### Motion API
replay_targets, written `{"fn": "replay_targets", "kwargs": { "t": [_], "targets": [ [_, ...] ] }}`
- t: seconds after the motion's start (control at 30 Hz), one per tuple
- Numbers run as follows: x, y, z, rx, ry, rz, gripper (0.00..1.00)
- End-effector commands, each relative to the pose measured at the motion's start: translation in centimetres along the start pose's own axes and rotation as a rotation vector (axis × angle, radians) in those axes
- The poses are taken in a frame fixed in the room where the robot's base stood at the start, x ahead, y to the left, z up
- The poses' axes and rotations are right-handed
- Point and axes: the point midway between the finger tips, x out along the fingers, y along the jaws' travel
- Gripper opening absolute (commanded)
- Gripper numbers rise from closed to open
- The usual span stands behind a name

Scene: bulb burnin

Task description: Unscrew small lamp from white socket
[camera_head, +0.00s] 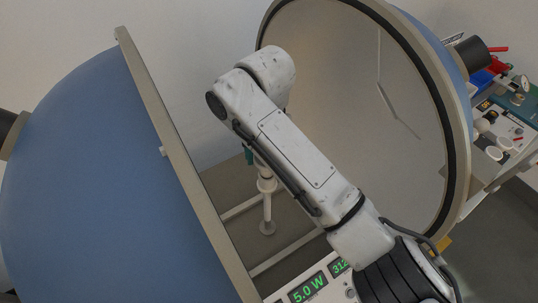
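The small lamp and the white socket cannot be made out. A pale post (267,205) stands between the two halves of a large opened sphere, and its upper end is hidden behind my white arm. A small teal piece (249,156) shows at the arm's left edge near the top of the post; I cannot tell what it belongs to. My arm reaches from the lower right up to the middle of the view and bends away there. My gripper is hidden behind the arm.
The blue sphere half (85,185) with a beige rim fills the left. The other half (350,90), pale inside with a dark rim, stands open at right. A panel with green digits (308,288) is at the bottom. A cluttered bench (505,135) stands far right.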

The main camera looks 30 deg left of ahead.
Motion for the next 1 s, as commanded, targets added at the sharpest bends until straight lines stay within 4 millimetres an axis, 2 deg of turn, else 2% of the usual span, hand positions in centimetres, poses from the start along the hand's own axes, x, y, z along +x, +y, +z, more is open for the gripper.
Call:
{"fn": "replay_targets", "kwargs": {
  "t": [0.43,0.6,0.8,0.83,1.0],
  "targets": [
    [0.31,0.88,0.01,-0.634,0.004,0.002,0.36],
    [0.16,1.03,0.04,-0.729,0.002,0.004,0.36],
    [0.07,1.06,0.11,-0.730,-0.001,0.005,0.36],
    [0.06,1.07,0.12,-0.729,-0.002,0.005,0.69],
    [0.04,0.95,0.13,-0.726,0.000,0.003,0.86]
  ]
}}
